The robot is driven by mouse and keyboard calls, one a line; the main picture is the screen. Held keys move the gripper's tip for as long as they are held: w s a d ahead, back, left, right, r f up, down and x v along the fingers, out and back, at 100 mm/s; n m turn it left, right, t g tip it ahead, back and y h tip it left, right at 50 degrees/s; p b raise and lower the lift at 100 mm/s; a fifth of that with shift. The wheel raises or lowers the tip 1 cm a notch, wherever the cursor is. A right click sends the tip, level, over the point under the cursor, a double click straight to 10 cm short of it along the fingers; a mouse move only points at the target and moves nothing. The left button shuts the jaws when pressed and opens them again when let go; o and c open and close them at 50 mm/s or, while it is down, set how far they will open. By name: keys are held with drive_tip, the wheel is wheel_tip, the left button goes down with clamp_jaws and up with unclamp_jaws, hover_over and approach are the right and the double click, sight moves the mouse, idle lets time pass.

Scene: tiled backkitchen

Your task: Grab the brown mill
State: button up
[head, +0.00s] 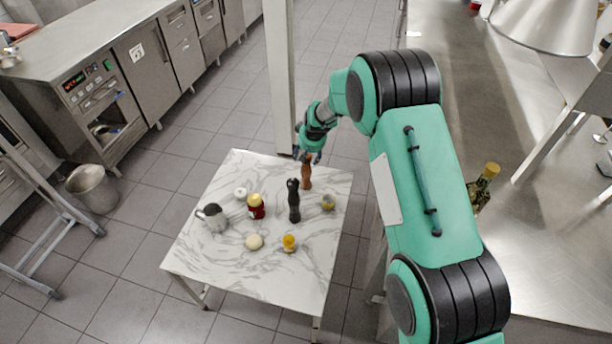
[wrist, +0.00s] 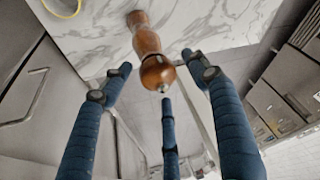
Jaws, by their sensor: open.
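The brown mill (head: 306,174) is a turned wooden mill standing upright near the far edge of the marble-topped table. In the wrist view the brown mill (wrist: 147,42) shows its round head and metal tip toward the camera. My gripper (head: 309,155) is directly above the mill's top in the head view. In the wrist view the blue fingers of my gripper (wrist: 160,85) are spread apart around the mill's head. I see a gap between the fingers and the mill, so it is not held. The mill's top is partly hidden by my gripper in the head view.
A black mill (head: 294,201) stands close to the brown one. A white post (head: 281,80) rises behind.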

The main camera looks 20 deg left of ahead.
clamp_jaws()
idle(0.3)
drive_tip(key=shift+r, duration=0.1)
wheel_tip(320, 180, up, 10)
drive_tip(key=p, duration=0.2)
idle(0.6)
idle(0.4)
